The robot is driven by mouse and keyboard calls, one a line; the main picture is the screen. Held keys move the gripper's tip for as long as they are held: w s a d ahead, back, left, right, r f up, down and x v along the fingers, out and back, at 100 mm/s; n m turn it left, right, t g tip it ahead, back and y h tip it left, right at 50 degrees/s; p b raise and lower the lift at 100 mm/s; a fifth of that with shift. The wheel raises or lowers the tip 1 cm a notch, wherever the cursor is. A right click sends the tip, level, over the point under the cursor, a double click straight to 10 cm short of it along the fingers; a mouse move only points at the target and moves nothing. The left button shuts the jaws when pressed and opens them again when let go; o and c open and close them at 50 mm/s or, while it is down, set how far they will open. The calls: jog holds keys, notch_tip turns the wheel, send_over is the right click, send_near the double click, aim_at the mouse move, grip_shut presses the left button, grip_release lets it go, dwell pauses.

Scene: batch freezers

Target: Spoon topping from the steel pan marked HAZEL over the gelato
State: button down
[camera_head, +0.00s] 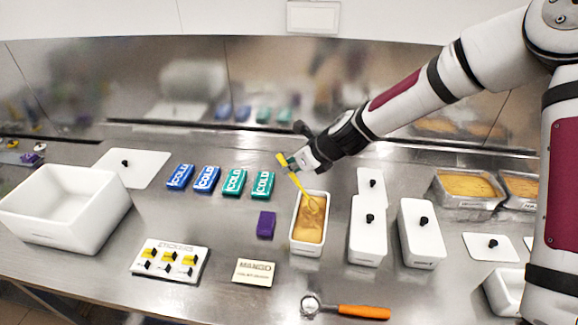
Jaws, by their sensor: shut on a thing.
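My gripper (292,162) is shut on a yellow spoon (298,182) near its upper end. The spoon slants down to the right, and its bowl end is at the yellow-orange gelato (309,222) in an open white tub (293,245). I cannot tell whether the bowl touches the gelato or carries topping. Two steel pans with orange-brown contents stand at the right: one (466,203) is in full view, the other (521,203) is partly behind my arm. Their labels are too small to read.
Two lidded white tubs (368,245) (418,248) stand right of the open tub. Loose lids (372,183) (490,247) lie nearby. Cold packs (206,180), a purple block (266,224), a MANGO card (254,272) and an orange-handled scoop (362,312) surround the tub. A large white bin (60,230) stands left.

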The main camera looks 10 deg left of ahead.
jog(key=shift+s+d+r+t+y+p, duration=0.7)
jog(key=shift+d+r+p, duration=0.15)
jog(key=shift+p, duration=0.65)
jog(key=shift+s+y, duration=0.1)
jog(key=shift+y, duration=0.2)
jog(key=shift+s+d+r+t+y+p, duration=0.15)
jog(key=shift+s+d+t+y+p, duration=0.25)
jog(key=shift+d+p, duration=0.15)
jog(key=shift+s+d+r+t+y+p, duration=0.1)
jog(key=shift+s+d+t+y+p, duration=0.2)
jog(key=shift+d+y+p, duration=0.25)
jog(key=shift+s+d+r+t+y, duration=0.3)
jog(key=shift+s+d+t+y, duration=0.05)
jog(key=shift+d+t+y, duration=0.25)
